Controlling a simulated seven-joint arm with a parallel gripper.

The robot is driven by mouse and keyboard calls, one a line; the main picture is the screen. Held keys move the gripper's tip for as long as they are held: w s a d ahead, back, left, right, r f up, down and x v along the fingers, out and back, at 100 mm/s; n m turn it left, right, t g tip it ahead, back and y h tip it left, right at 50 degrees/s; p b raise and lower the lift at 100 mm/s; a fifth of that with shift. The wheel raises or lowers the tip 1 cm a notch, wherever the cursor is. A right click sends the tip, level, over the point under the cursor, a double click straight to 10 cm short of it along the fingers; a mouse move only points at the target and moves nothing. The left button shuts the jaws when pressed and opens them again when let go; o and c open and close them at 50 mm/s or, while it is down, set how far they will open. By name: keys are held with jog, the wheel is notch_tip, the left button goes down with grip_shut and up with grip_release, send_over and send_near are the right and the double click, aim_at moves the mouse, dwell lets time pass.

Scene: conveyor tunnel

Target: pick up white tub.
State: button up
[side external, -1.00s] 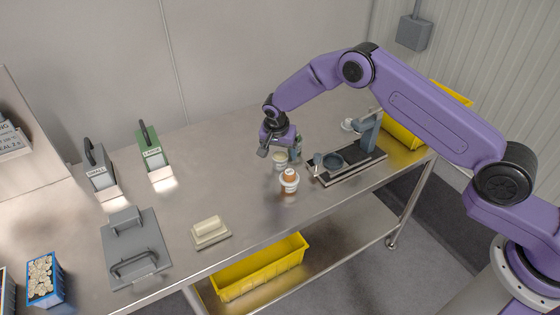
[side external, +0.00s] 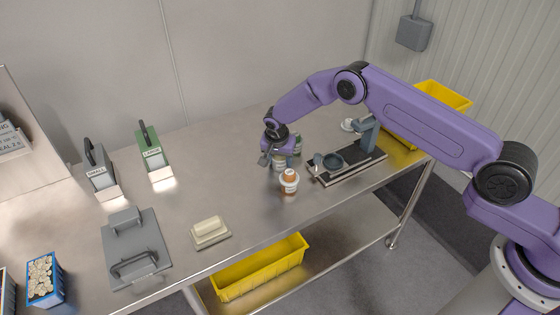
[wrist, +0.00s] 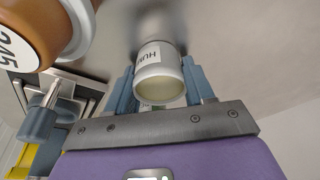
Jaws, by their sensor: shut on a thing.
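The white tub (wrist: 160,72) shows in the wrist view with a label on its side reading "HU", the rest cut off. It stands between the two blue-grey fingers of my gripper (wrist: 163,88), which is shut on it. In the side view the tub (side external: 279,166) is on the steel table, partly hidden under my gripper (side external: 277,158). I cannot tell whether its base is clear of the table.
A brown-orange and white container (side external: 289,181) stands close in front of the tub; it fills the wrist view's upper left (wrist: 40,30). A black-based device (side external: 350,165) is to the right. A butter-like block (side external: 208,229) lies left, with open table between.

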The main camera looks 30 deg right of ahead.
jog(key=shift+r, duration=0.15)
jog(key=shift+r, duration=0.6)
jog(key=s+d+r, duration=0.3)
jog(key=s+r, duration=0.8)
jog(key=s, duration=0.2)
jog(key=shift+s+d+r, duration=0.15)
jog(key=shift+s+r, duration=0.1)
jog(key=shift+s, duration=0.05)
